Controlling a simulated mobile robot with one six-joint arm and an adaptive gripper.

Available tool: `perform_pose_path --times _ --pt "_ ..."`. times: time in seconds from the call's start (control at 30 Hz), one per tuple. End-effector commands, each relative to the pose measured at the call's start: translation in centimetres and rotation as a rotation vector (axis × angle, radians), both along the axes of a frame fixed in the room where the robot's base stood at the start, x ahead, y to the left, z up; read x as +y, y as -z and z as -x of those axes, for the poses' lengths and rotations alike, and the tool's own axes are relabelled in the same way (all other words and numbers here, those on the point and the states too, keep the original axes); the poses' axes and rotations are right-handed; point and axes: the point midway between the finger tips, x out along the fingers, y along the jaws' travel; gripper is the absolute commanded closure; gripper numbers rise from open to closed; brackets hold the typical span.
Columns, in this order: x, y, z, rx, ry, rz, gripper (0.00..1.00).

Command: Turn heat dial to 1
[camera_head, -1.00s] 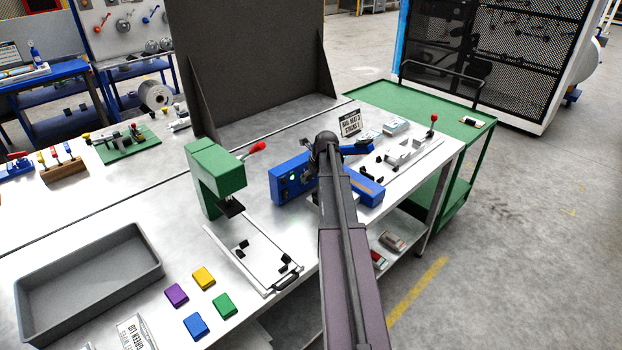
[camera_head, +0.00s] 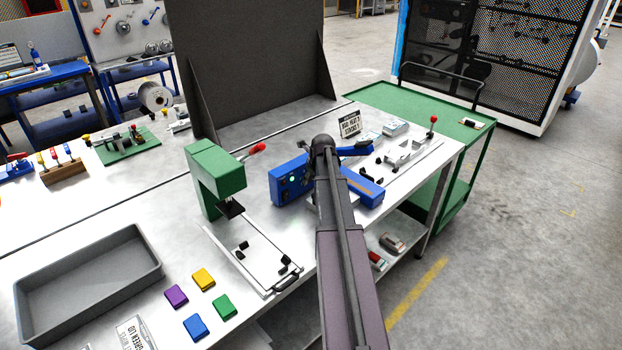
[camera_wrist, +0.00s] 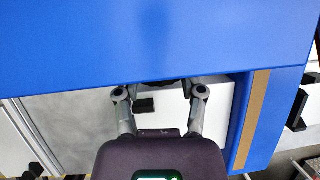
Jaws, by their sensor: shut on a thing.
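The blue sealer (camera_head: 288,183) stands on the white bench, with a small lit green lamp on its front panel. In the wrist view its blue housing (camera_wrist: 150,40) fills the upper part. My gripper (camera_wrist: 159,88) reaches to the housing's near edge, its two fingers on either side of a dark part (camera_wrist: 155,83). This part appears to be the heat dial, and the gripper is shut on it. The housing's edge hides most of the dial and the fingertips, so its setting cannot be read. In the head view my arm covers the gripper and dial.
A green press (camera_head: 216,178) stands left of the sealer. A small printed card (camera_head: 350,125) stands behind it. A grey tray (camera_head: 90,280) and several coloured blocks lie at the front left. A green cart (camera_head: 440,120) stands at the right.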

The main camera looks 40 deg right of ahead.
Motion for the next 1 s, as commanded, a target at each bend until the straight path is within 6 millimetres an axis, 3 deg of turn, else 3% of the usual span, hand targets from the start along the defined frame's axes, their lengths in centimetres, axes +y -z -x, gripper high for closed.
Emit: perform_pose_path --times 0.7,1.0 --pt "0.57 0.63 0.1 -0.041 -0.001 0.533 0.96" --pt "0.43 0.49 0.12 -0.052 0.001 0.686 0.96"
